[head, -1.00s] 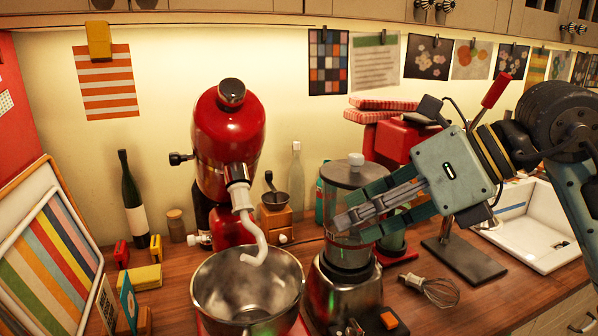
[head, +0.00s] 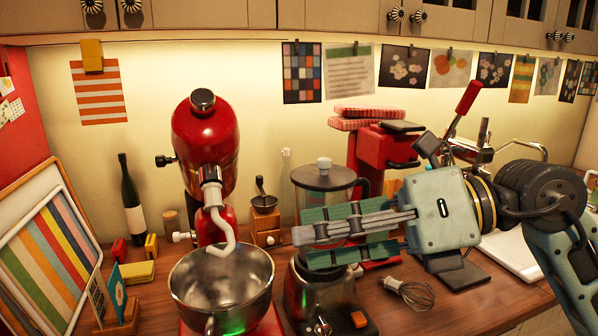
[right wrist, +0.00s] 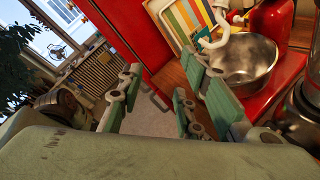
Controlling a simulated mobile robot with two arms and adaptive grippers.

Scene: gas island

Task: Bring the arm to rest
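My right gripper (head: 305,237) reaches in from the right in the head view, its fingers pointing left and nearly level. Its green-padded fingers are spread apart with nothing between them. It passes in front of the blender (head: 324,183) and hides part of its jar; I cannot tell whether they touch. The right wrist view also shows the open fingers (right wrist: 165,78) with an empty gap and the floor behind. My left gripper is not in view.
The red stand mixer (head: 205,140) with its steel bowl (head: 222,285) stands left of the gripper. A whisk (head: 414,293) lies on the wooden counter below. A coffee grinder (head: 264,222) and a red machine (head: 384,148) stand behind. A framed striped picture (head: 45,250) leans at left.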

